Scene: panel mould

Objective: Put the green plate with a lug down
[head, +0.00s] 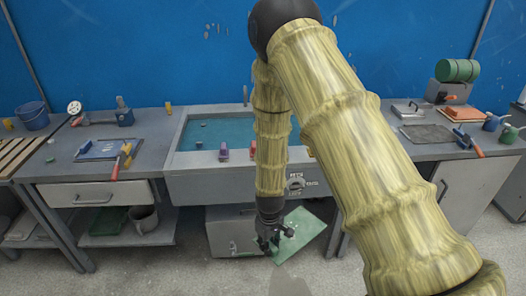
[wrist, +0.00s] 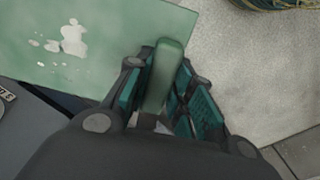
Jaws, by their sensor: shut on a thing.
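The green plate (head: 302,237) hangs in my gripper (head: 268,242) in the head view, low in front of the mould bench. In the wrist view the plate (wrist: 75,45) spreads to the upper left, with pale worn patches on it. Its green lug (wrist: 164,75) stands between the fingers of my gripper (wrist: 160,95), which are closed around it. The plate is tilted in the head view and appears to be off the floor. My gripper hides part of its left edge.
The panel mould (head: 180,150) with a teal bed is set in the bench, with purple (head: 224,152) and red (head: 253,148) pieces on its front edge. A grey box (head: 222,240) stands below. Side worktops hold tools. The concrete floor (head: 190,275) in front is clear.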

